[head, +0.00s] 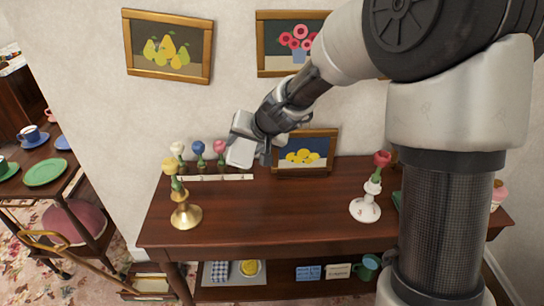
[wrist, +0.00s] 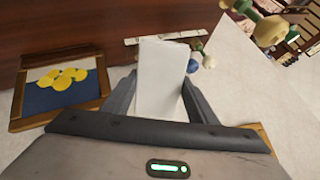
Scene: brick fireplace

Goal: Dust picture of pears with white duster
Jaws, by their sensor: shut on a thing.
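The picture of pears (head: 168,47) hangs on the wall at the upper left, in a gold frame, in the head view. My gripper (head: 254,150) is below and to the right of it, over the back of the wooden table. It is shut on a plain white block, apparently the white duster (head: 241,151). In the wrist view, the white duster (wrist: 161,78) stands between the two fingers (wrist: 160,100). The duster is apart from the picture of pears. That picture is not clearly identifiable in the wrist view.
The wooden table (head: 270,215) bears a white rack (head: 205,178) with white, blue and pink flower-like pieces close by my gripper. A framed lemon picture (head: 305,152) leans beside it. A brass candlestick (head: 186,213) and white candlestick (head: 366,207) stand forward. A flower picture (head: 278,42) hangs above.

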